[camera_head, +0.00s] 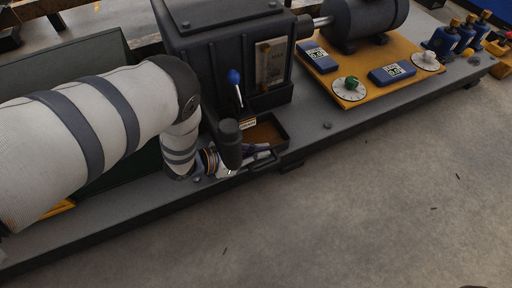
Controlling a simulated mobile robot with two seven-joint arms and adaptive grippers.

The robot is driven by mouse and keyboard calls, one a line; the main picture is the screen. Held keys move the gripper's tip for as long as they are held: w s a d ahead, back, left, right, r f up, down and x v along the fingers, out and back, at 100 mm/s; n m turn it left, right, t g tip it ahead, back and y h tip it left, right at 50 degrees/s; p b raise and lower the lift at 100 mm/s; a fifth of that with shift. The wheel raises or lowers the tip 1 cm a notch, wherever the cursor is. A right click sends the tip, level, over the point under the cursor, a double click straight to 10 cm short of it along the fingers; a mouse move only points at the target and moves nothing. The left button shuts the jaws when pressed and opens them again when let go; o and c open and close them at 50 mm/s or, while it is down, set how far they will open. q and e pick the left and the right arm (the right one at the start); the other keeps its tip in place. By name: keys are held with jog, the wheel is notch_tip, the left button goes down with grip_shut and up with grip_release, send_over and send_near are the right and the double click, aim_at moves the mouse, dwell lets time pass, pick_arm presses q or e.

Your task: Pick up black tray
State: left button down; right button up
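The black tray (284,136) sits at the foot of the dark machine, near the front edge of the grey base. Its inside shows a brown-orange floor, and a dark handle sticks out at its front. My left arm comes in from the left, and my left gripper (262,152) is at the front left of the tray, by the handle. The wrist and gripper body hide the tray's left part. The fingers are small and partly hidden, so I cannot tell whether they are around the handle or only beside it. My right gripper is not in view.
The dark machine (205,50) with a blue-knobbed lever (234,77) stands right behind the tray. To the right, a yellow plate (378,83) carries blue displays and dials beside a motor (366,22). The concrete floor (390,190) in front is clear.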

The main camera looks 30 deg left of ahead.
pick_arm(q)
jog(key=shift+r+p, duration=0.55)
jog(key=shift+p, duration=0.2)
jog(key=s+d+p, duration=0.6)
jog(key=s+d, duration=0.5)
jog(key=d, duration=0.3)
jog(key=shift+r+p, duration=0.2)
jog(key=shift+p, duration=0.15)
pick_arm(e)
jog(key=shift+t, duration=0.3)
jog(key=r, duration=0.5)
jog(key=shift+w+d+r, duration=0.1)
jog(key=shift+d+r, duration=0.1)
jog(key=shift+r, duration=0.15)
